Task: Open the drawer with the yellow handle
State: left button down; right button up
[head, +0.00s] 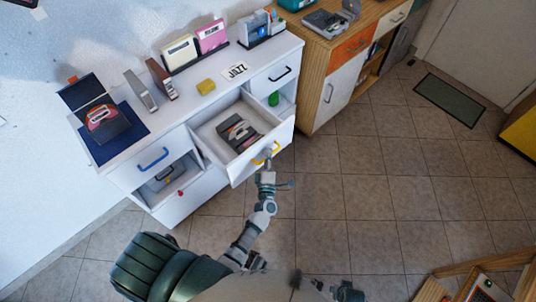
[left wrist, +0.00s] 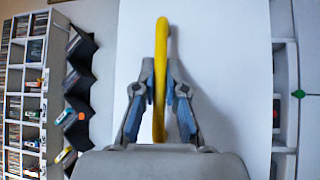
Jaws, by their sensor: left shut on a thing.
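The drawer (head: 232,165) in the middle of the white cabinet is pulled out, and its inside shows from above. Dark disc cases (head: 238,133) lie in it. Its yellow handle (head: 265,154) is on the white front. My left gripper (head: 267,166) is at this handle. In the left wrist view, the yellow handle (left wrist: 161,60) runs between the two fingers of my left gripper (left wrist: 160,100), which are shut on it. The white drawer front (left wrist: 225,60) fills the middle of that view. My right gripper cannot be made out clearly in the head view.
The white cabinet also has a blue-handled drawer (head: 153,158) and a black-handled drawer (head: 279,74). A yellow block (head: 206,87) and a JAZZ sign (head: 236,71) are on top. A wooden cabinet (head: 345,70) stands at the right. The tiled floor in front is clear.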

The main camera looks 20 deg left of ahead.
pick_arm(q)
jog(key=shift+s+f, duration=0.1)
jog(key=shift+f, duration=0.2)
jog(key=c, duration=1.5)
grip_release()
jog(key=shift+a, duration=0.1)
jog(key=shift+r, duration=0.15)
jog(key=v, duration=1.1)
jog(key=shift+s, duration=0.35)
jog(key=shift+d, duration=0.25)
